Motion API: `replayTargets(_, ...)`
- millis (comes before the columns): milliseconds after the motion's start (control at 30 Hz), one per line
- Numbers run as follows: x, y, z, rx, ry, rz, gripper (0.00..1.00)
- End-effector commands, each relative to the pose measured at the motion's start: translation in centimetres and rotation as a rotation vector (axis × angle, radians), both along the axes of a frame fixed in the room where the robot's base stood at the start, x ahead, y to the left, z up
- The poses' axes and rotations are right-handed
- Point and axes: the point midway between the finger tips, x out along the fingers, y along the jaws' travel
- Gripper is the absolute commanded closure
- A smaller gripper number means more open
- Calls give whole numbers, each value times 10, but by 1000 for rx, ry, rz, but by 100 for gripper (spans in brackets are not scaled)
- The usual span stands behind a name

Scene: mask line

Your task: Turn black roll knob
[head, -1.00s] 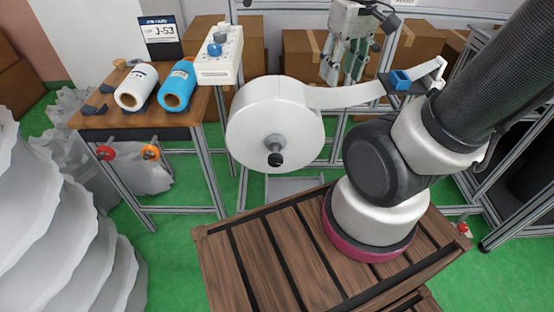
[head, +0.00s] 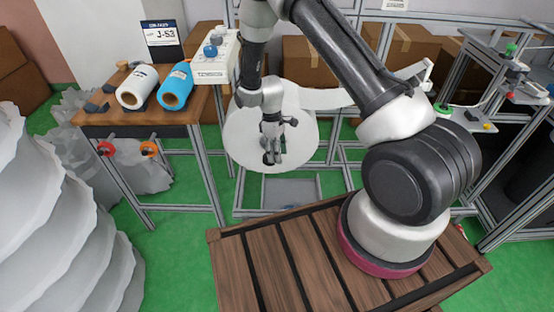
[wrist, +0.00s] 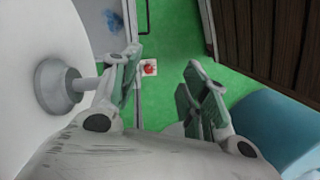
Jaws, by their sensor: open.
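The large white roll (head: 240,135) hangs behind my gripper in the head view. Its left part shows at the left of the wrist view (wrist: 25,30). A grey round hub (wrist: 55,87) with a short shaft stands out from the roll's face in the wrist view. The shaft runs behind the left finger, and I cannot make out the black knob at its end. My gripper (head: 269,158) is in front of the roll's face, pointing down. In the wrist view my gripper (wrist: 164,70) is open, with nothing seen between its green-padded fingers; the hub lies left of them.
A wooden table (head: 125,117) at the left holds a white spool (head: 130,92), a blue spool (head: 176,84) and a white control box (head: 217,65). A slatted wooden platform (head: 270,265) is in front. Metal frames stand at the right.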

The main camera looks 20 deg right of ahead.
Motion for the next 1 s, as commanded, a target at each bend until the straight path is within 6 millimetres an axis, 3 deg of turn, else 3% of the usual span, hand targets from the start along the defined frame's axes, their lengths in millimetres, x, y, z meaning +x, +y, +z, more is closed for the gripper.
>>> replayTargets(67, 43, 11, 0, 47, -106, 115, 55)
replayTargets(167, 64, 17, 2, 75, -171, 231, 55)
replayTargets(367, 67, 18, -7, 87, -187, 321, 55)
replayTargets(733, 67, 18, -65, 87, -185, 319, 55)
replayTargets(1000, 67, 18, -76, 86, -185, 318, 55)
